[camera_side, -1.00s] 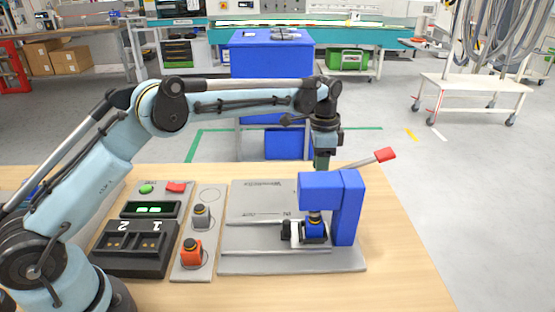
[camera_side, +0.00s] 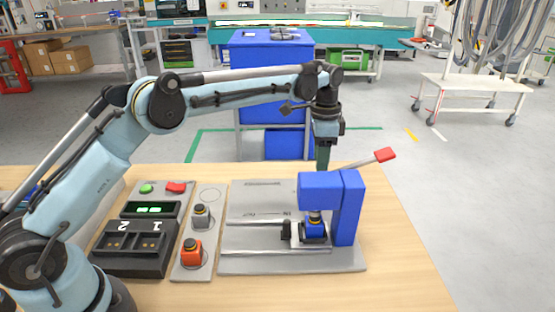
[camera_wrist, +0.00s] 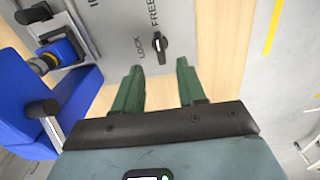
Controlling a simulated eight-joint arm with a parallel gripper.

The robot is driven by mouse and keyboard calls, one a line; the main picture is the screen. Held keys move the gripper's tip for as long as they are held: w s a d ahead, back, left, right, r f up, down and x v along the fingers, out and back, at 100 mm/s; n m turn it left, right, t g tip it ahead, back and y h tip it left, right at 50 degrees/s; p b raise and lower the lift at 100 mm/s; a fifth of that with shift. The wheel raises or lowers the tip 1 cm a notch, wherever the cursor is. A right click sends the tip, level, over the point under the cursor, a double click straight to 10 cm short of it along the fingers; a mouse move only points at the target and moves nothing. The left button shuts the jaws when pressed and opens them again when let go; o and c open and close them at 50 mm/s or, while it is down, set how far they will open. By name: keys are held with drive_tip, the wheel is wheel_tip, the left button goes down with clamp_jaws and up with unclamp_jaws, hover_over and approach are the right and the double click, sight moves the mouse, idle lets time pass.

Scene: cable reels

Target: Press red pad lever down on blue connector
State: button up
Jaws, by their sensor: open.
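The lever's red pad (camera_side: 385,154) is at the end of a pale rod that slopes up to the right from the blue press (camera_side: 346,208). The blue connector (camera_side: 315,229) sits beneath the press head on the grey plate. In the wrist view the blue connector (camera_wrist: 63,50) is at upper left, beside the press (camera_wrist: 25,95). My gripper (camera_wrist: 160,67) is open, with two green fingers apart and nothing between them. In the side view my gripper (camera_side: 322,160) points down behind the press head, left of the red pad and apart from it. Its fingertips are partly hidden there.
A LOCK/FREE knob (camera_wrist: 160,45) lies beyond my fingers in the wrist view. A panel with a grey plug (camera_side: 201,215) and an orange plug (camera_side: 191,254) stands left of the plate, beside a black two-bay unit (camera_side: 132,248). The table right of the press is clear.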

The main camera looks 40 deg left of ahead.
drive_tip(key=shift+r, duration=0.1)
drive_tip(key=shift+c, duration=1.1)
drive_tip(key=shift+d+r+m, duration=0.25)
drive_tip(key=shift+r+m, duration=0.05)
drive_tip(key=shift+r, duration=0.05)
drive_tip(key=shift+c, duration=1.3)
drive_tip(key=d+r+m, duration=0.1)
drive_tip(key=r+m, duration=0.1)
drive_tip(key=r, duration=0.1)
drive_tip(key=d+r+m+t+h, duration=0.1)
drive_tip(key=d+r+m, duration=0.1)
drive_tip(key=r+m, duration=0.1)
drive_tip(key=s+d+r+m, duration=0.1)
drive_tip(key=d+r+m, duration=0.1)
drive_tip(key=r, duration=0.3)
drive_tip(key=shift+d+r+m+t, duration=0.1)
drive_tip(key=shift+d+m+t, duration=0.2)
drive_tip(key=shift+m, duration=0.2)
clamp_jaws()
drive_tip(key=s+d+r+m+h, duration=0.1)
drive_tip(key=s+d+r+m, duration=0.1)
drive_tip(key=r+m, duration=0.2)
drive_tip(key=s+d+r+m+t+h, duration=0.1)
drive_tip(key=s+d+r+m, duration=0.1)
drive_tip(key=r+m, duration=0.3)
wheel_tip(320, 180, up, 3)
drive_tip(key=shift+s+d+f+t, duration=0.15)
drive_tip(key=shift+s+d+t, duration=0.15)
drive_tip(key=shift+d, duration=0.15)
